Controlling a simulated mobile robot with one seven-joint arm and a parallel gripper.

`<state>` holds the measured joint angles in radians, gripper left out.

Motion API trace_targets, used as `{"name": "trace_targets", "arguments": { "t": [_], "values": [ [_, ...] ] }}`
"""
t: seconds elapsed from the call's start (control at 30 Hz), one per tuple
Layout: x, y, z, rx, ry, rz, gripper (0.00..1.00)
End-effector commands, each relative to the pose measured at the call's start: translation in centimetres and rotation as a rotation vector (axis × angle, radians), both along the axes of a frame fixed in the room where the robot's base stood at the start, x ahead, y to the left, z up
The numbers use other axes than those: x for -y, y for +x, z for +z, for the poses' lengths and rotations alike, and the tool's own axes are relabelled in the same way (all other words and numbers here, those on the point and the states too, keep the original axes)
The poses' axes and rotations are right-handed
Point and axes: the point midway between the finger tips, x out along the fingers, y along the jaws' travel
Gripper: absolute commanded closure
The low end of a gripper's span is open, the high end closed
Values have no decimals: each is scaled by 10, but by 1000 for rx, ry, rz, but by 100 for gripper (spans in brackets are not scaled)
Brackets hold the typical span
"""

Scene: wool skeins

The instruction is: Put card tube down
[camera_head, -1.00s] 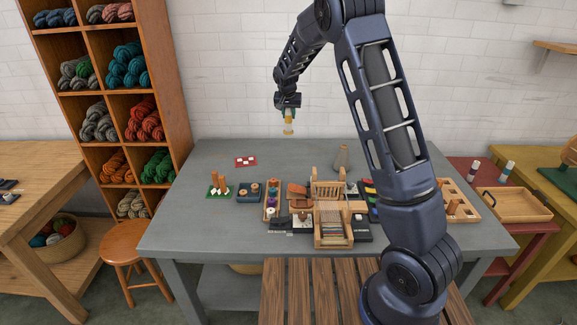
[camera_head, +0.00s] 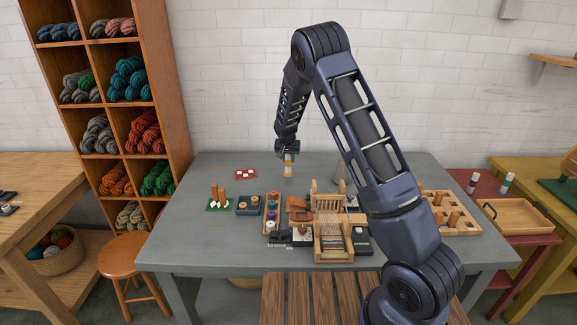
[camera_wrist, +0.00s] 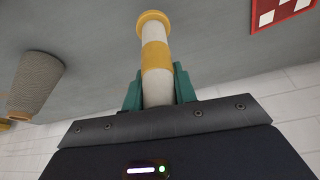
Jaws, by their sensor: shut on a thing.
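The card tube (camera_head: 288,170) is white with yellow bands and stands about upright below my gripper (camera_head: 289,157), over the back middle of the grey table (camera_head: 210,240). In the wrist view the tube (camera_wrist: 155,58) runs out from between the green fingers of my gripper (camera_wrist: 157,88), which are shut on its near part. Its far end has a yellow rim. I cannot tell whether that end touches the tabletop or hangs just above it.
A red card with white squares (camera_head: 245,174) lies left of the tube. A grey cone (camera_wrist: 36,82) stands to the other side, partly behind my arm in the head view. A wooden loom (camera_head: 333,245) and several small trays fill the table's front. Bare tabletop surrounds the tube.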

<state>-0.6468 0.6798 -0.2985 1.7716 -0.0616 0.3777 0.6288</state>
Motion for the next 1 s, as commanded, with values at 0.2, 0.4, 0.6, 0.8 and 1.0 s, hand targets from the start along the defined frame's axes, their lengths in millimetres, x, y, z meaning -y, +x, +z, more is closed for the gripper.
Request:
{"name": "trace_targets", "arguments": {
  "t": [0.2, 0.4, 0.6, 0.8, 1.0],
  "values": [
    [0, -1, -30, -3, -2, 0, 94],
    [0, 0, -38, -1, 0, 0, 94],
    [0, 0, -39, -1, -1, 0, 94],
    [0, 0, -41, -1, -1, 0, 51],
    [0, 0, -41, -1, -1, 0, 51]
  ]
}}
